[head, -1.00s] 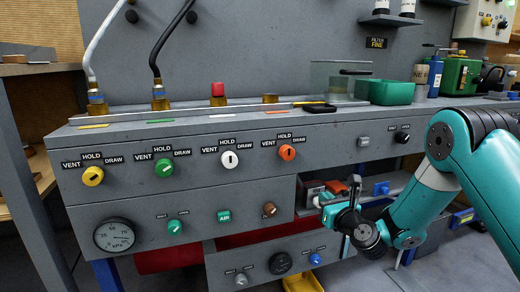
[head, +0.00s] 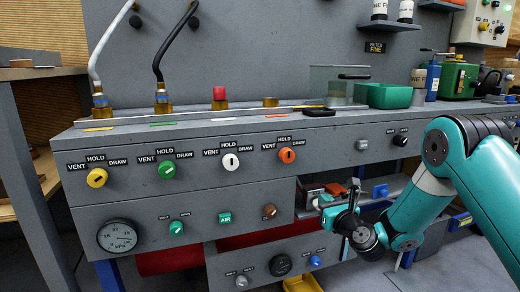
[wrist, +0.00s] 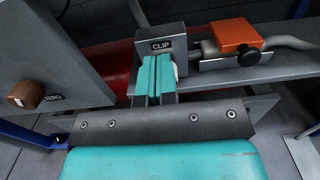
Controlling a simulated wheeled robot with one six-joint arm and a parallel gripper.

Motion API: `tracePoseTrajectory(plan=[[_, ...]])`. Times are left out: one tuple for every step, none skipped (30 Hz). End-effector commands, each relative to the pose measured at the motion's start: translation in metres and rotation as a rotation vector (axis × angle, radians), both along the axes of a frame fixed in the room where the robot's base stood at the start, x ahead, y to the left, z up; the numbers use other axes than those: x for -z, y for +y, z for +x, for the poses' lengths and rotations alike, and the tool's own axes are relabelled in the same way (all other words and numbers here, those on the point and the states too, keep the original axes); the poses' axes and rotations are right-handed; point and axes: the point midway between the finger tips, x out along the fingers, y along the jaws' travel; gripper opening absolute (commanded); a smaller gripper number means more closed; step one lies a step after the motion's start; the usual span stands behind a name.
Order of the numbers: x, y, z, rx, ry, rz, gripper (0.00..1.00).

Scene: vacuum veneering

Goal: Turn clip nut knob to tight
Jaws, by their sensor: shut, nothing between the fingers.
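A grey block labelled CLIP (wrist: 165,45) stands just beyond my gripper (wrist: 156,62) in the wrist view. My gripper's two teal fingers are shut together with nothing between them, in front of the block's face below the label. A small pale edge (wrist: 176,70) shows beside the right finger; it may be the clip nut knob, mostly hidden behind the fingers. Its setting cannot be read, and I cannot tell whether the fingers touch it. In the head view my gripper (head: 326,204) is at the open bay, low on the bench front.
An orange block (wrist: 236,36) with a black knob (wrist: 247,56) and a grey hose sits right of the CLIP block. A brown ZERO knob (wrist: 27,95) is on the panel at left. A blue part (head: 380,190) lies right in the bay.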

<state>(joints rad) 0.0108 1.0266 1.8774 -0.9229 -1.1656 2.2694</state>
Motion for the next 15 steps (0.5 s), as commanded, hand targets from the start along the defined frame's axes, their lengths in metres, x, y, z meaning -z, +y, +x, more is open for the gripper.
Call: tracePoseTrajectory(plan=[[0.008,0.005,0.004,-0.015,-0.003,-0.015,0.0],[0.009,0.005,0.005,-0.015,-0.002,-0.015,0.0],[0.01,0.005,0.005,-0.015,-0.001,-0.016,0.0],[0.011,0.005,0.005,-0.015,-0.001,-0.015,0.0],[0.012,0.005,0.006,-0.015,0.0,-0.015,0.0],[0.013,0.005,0.006,-0.015,0.0,-0.015,0.0],[0.014,0.005,0.006,-0.015,0.001,-0.015,0.0],[0.015,0.005,0.007,-0.015,0.001,-0.015,0.0],[0.016,0.005,0.007,-0.015,0.003,-0.015,0.0],[0.016,0.005,0.007,-0.015,0.004,-0.015,0.0],[0.017,0.004,0.008,-0.014,0.004,-0.015,0.0],[0.018,0.003,0.008,-0.014,0.005,-0.015,0.0],[0.019,0.004,0.008,-0.014,0.005,-0.015,0.0],[0.02,0.004,0.008,-0.014,0.007,-0.015,0.0],[0.021,0.004,0.009,-0.014,0.008,-0.014,0.0]])
